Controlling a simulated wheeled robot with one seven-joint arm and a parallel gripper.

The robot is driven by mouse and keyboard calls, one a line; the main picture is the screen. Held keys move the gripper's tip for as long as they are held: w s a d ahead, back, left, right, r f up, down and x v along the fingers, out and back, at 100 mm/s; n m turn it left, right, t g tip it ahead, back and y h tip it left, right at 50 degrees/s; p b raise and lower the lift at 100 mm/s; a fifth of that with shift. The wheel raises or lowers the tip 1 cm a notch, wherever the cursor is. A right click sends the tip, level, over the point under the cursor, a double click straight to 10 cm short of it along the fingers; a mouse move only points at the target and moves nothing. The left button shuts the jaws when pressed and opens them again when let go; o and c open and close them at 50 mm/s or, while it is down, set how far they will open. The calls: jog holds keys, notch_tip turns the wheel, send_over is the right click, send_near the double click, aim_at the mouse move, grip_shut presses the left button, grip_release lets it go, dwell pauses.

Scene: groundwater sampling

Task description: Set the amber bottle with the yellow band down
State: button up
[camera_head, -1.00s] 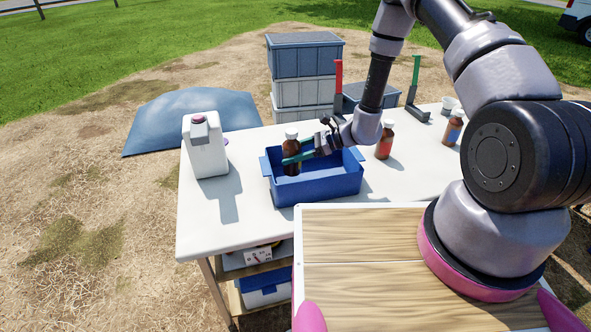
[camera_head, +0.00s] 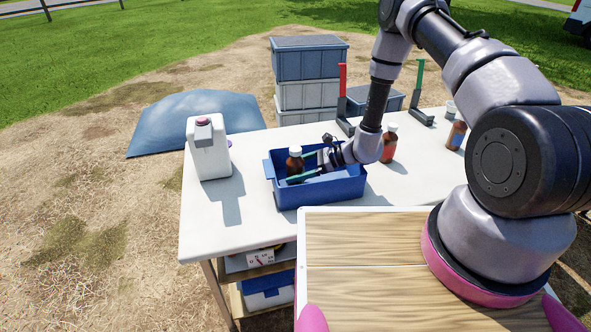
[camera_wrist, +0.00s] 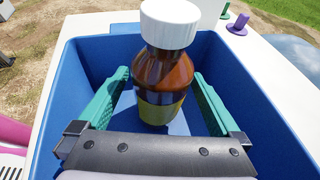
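The amber bottle with the yellow band (camera_wrist: 161,108) has a white cap and stands upright inside the blue bin (camera_wrist: 72,78). In the head view the bottle (camera_head: 295,162) is at the left part of the bin (camera_head: 322,192), with its lower part hidden by the bin wall. My gripper (camera_wrist: 161,82) reaches into the bin from the right, its teal fingers on either side of the bottle. The wrist view shows gaps between fingers and bottle, so the gripper is open around it. In the head view my gripper (camera_head: 304,167) sits low in the bin.
A white jug (camera_head: 208,150) stands left of the bin on the white table (camera_head: 205,225). Two other amber bottles, one orange-banded (camera_head: 389,145) and one blue-banded (camera_head: 456,135), stand to the right. Red (camera_head: 343,95) and green (camera_head: 420,88) upright posts stand behind.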

jog(key=shift+r, duration=0.1)
jog(key=shift+d+r, duration=0.2)
jog(key=shift+d, duration=0.15)
jog(key=v, duration=1.1)
jog(key=s+d+r+n+h, duration=0.1)
jog(key=r+n, duration=0.2)
jog(key=r, duration=0.6)
jog(key=s+d+r+n+g+h, duration=0.1)
jog(key=d+r+n+h, duration=0.15)
jog(key=r, duration=0.65)
jog(key=s+d+r+n+h, duration=0.1)
jog(key=s+r+n, duration=0.15)
jog(key=r, duration=0.65)
jog(key=s+d+r+n+t+h, duration=0.3)
jog(key=s+d+r+t, duration=0.1)
jog(key=s+r, duration=0.3)
jog(key=s+d+r+n+t+h, duration=0.3)
jog(key=s+d+r, duration=0.3)
jog(key=r, duration=0.6)
jog(key=shift+s+t+h, duration=0.4)
jog(key=shift+s+h, duration=0.05)
jog(key=shift+s, duration=0.35)
